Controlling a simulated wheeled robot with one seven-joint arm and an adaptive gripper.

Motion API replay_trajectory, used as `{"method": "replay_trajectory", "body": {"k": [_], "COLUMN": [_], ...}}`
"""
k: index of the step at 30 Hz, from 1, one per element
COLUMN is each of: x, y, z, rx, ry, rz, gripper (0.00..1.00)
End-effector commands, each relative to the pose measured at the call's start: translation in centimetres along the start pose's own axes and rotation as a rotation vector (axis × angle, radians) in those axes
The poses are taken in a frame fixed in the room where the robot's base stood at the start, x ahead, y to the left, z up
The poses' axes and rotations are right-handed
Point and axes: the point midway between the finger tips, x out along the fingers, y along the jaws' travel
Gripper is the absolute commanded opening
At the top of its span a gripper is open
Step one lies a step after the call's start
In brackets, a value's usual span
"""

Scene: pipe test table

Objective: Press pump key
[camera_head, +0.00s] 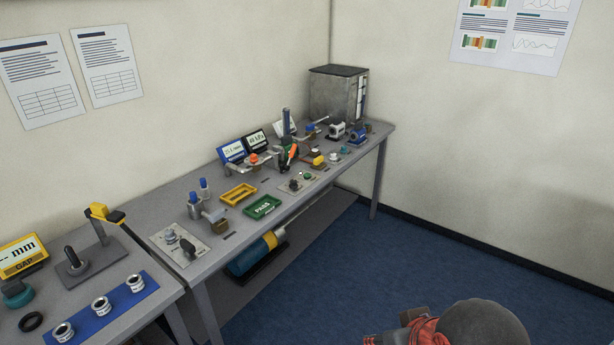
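No key is legibly marked as the pump key from here. A small control plate (298,184) with a dark knob and a green button lies near the front edge of the far table. Another small plate (338,158) with a pale round part lies farther right, near a blue motor-like unit (357,135). A third plate (181,246) with a black knob lies at the table's near end. My gripper's fingers do not show; only parts of my arm appear at the bottom edge.
The grey far table (222,243) also holds a yellow tray (238,194), a green tray (262,206), displays (232,151) and a metal box (338,96). A blue cylinder (252,256) lies on its lower shelf. The blue floor (340,260) is clear in front.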

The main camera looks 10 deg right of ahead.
Motion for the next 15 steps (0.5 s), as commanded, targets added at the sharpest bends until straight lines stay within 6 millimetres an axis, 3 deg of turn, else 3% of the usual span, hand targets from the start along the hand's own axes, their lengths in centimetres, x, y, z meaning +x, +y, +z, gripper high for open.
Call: {"method": "replay_trajectory", "body": {"k": [15], "x": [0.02], "y": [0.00], "z": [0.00], "rx": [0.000], "ry": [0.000], "rz": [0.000], "gripper": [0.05]}}
